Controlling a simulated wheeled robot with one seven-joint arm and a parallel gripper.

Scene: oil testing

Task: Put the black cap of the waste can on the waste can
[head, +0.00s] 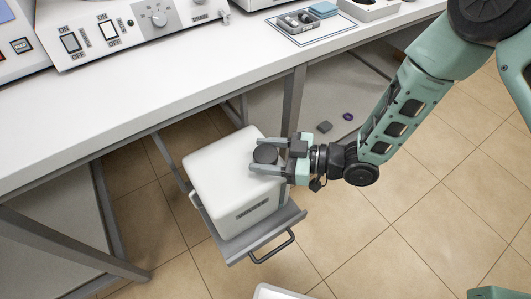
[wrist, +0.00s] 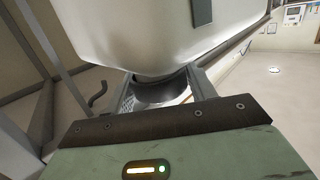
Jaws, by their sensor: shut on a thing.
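The white waste can (head: 225,170) stands on a grey pull-out tray under the bench; it also fills the top of the wrist view (wrist: 135,35). The round black cap (head: 265,153) is between the fingers of my gripper (head: 258,156), over the can's top near its right edge. My gripper is shut on the cap, one finger on each side. In the wrist view the cap (wrist: 160,94) shows as a dark curved disc close against the can. The can's opening is hidden, and I cannot tell whether the cap is seated or slightly above it.
The grey tray (head: 260,243) has a front handle. A white bench (head: 180,75) with instruments runs above and behind, its leg (head: 293,95) near my gripper. A small grey block (head: 324,127) and a purple ring (head: 348,117) lie beyond.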

